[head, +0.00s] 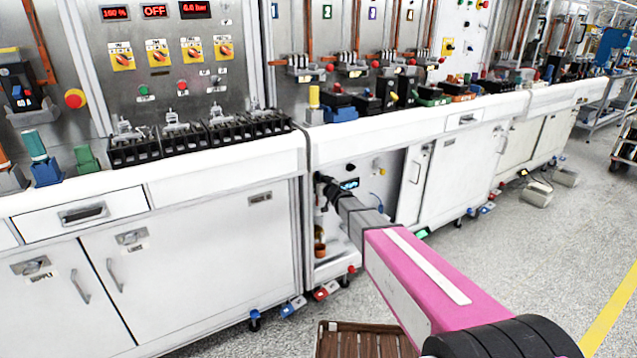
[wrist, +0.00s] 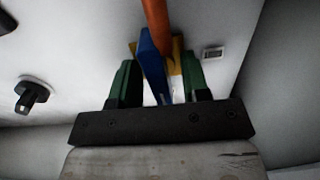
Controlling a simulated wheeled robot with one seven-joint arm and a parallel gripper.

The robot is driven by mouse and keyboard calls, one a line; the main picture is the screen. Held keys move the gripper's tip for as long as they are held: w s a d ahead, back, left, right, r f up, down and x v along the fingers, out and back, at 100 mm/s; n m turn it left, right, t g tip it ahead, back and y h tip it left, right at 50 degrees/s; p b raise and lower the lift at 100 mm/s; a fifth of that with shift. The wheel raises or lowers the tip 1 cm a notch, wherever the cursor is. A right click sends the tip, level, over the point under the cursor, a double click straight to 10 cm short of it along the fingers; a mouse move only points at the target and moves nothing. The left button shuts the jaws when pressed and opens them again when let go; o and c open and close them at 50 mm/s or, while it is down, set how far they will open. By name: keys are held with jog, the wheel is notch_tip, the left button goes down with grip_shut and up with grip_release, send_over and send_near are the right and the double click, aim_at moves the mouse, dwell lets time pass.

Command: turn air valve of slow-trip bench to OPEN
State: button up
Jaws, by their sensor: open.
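My gripper (wrist: 160,72) has green fingers, which stand apart on either side of the blue handle. I cannot tell whether either finger touches it. In the head view my gripper (head: 323,190) reaches into the open recess under the bench (head: 385,165). No OPEN marking is legible in either view.
A black knob (wrist: 31,95) sticks out at the left of the wrist view, and a small grey-framed label (wrist: 213,52) is at the right. A brown slatted crate (head: 360,340) stands on the floor.

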jog(key=v, duration=1)
jog(key=shift+s+d, duration=0.25)
jog(key=shift+s, duration=0.05)
jog(key=s+d+f+m+g+h, duration=0.2)
jog(key=s+d+f+m+h, duration=0.15)
jog(key=d+h, duration=0.45)
jog(key=s+d+f+m+g+h, duration=0.25)
jog(key=s+d+h, duration=0.2)
jog(key=d, duration=0.65)
jog(key=s+d+f+g+y, duration=0.1)
jog(key=s+g, duration=0.4)
jog(key=s, duration=0.6)
jog(key=s+d+f+m+g+y, duration=0.1)
jog(key=s+d+g, duration=0.2)
jog(key=s, duration=0.8)
jog(key=shift+d+g, duration=0.25)
jog(key=shift+g, duration=0.8)
jog(key=shift+f, duration=0.1)
